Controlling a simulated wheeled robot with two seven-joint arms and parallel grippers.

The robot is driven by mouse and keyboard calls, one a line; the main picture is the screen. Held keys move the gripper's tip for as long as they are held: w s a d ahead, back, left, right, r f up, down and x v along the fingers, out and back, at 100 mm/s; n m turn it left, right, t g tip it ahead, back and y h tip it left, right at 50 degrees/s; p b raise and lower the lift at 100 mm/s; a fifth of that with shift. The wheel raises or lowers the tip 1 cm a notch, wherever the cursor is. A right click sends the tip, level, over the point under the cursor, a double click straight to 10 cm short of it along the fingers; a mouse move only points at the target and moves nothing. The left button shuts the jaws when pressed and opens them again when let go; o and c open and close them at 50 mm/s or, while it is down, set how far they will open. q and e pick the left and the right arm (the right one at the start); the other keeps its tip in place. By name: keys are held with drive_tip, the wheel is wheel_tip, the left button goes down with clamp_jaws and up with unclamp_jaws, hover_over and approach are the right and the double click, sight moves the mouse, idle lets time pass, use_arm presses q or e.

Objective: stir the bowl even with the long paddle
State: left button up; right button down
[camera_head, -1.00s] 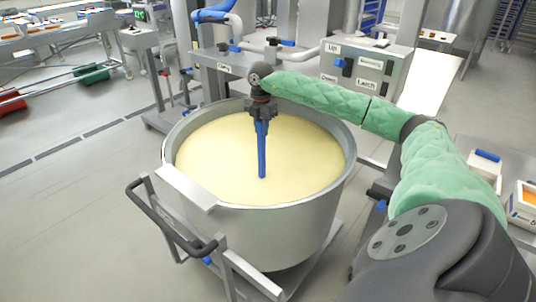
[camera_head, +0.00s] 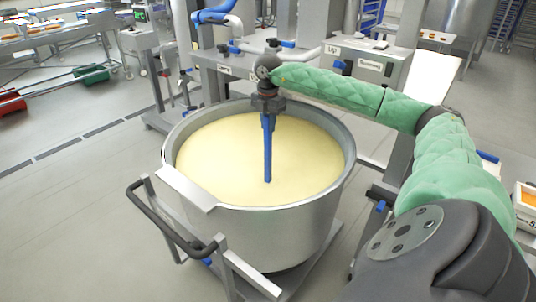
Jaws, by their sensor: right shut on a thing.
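The large steel bowl (camera_head: 285,230) stands on a wheeled frame in the middle of the view, filled with smooth pale yellow mass (camera_head: 220,155). The long blue paddle (camera_head: 267,150) stands about upright, its lower end in the mass near the bowl's middle; that end is hidden below the surface. My right gripper (camera_head: 267,108) is above the bowl and shut on the paddle's top. My right arm reaches in from the right over the bowl's rim. My left gripper is not in view.
A dark push handle (camera_head: 165,225) is on the bowl's frame at the front left. A steel lift machine with labelled controls (camera_head: 365,60) stands behind the bowl. An orange-filled tub (camera_head: 528,198) is at the right edge.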

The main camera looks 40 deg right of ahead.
wheel_tip(320, 180, up, 10)
drive_tip(key=p, duration=0.5)
wheel_tip(320, 180, up, 14)
drive_tip(key=p, duration=0.8)
drive_tip(key=shift+f, duration=0.35)
